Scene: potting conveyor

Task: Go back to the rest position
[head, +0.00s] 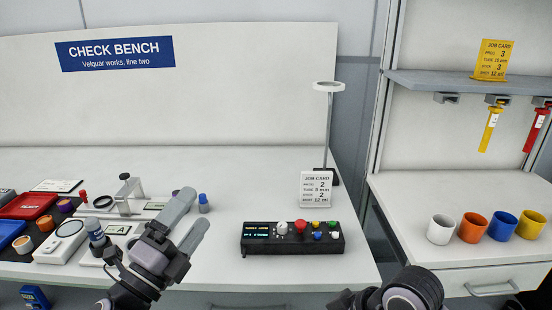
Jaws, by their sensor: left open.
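My left gripper (189,222) is above the left part of the white bench (250,180), its fingers pointing up and to the right. It is open, and I see nothing between its fingers. Part of my right arm (400,292) shows at the bottom edge, right of the middle. The fingers of my right gripper are not visible.
A black control box (292,238) with coloured knobs stands at the bench's front right, before a job card (316,189) and a ring-topped stand (329,125). Fixtures and trays crowd the left. Several cups, including an orange one (472,228), stand on the right counter. The bench's middle back is clear.

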